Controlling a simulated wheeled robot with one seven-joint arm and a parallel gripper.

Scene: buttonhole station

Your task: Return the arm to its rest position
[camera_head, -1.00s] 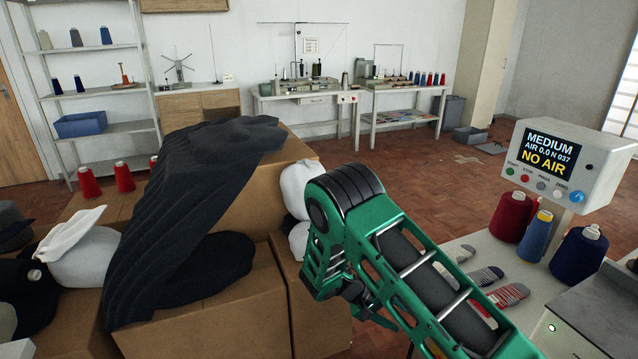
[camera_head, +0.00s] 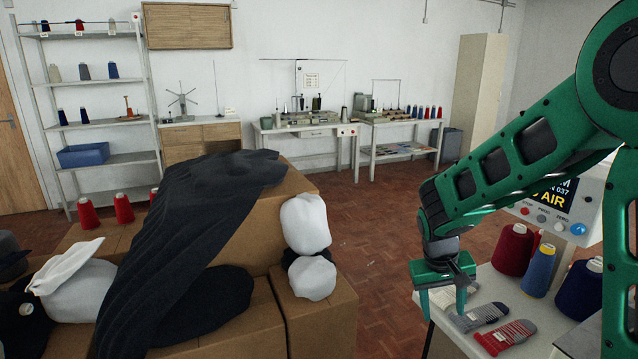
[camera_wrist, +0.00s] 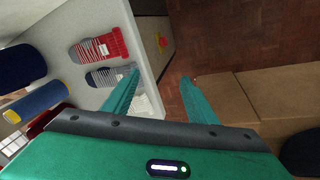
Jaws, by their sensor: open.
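My green arm reaches in from the right in the head view and bends down at its elbow. My gripper (camera_head: 444,300) hangs fingers-down over the left edge of the white table (camera_head: 459,333). In the wrist view my gripper (camera_wrist: 160,78) shows two green fingers spread apart with nothing between them. The floor and the table's edge lie below the gap. A grey sock (camera_head: 478,317) and a grey and red striped sock (camera_head: 506,336) lie on the table, just right of the gripper and apart from it.
Red (camera_head: 513,250) and blue (camera_head: 538,270) thread cones stand on the table. The display box (camera_head: 582,205) is partly hidden behind my arm. Bare floor (camera_head: 375,220) lies between.

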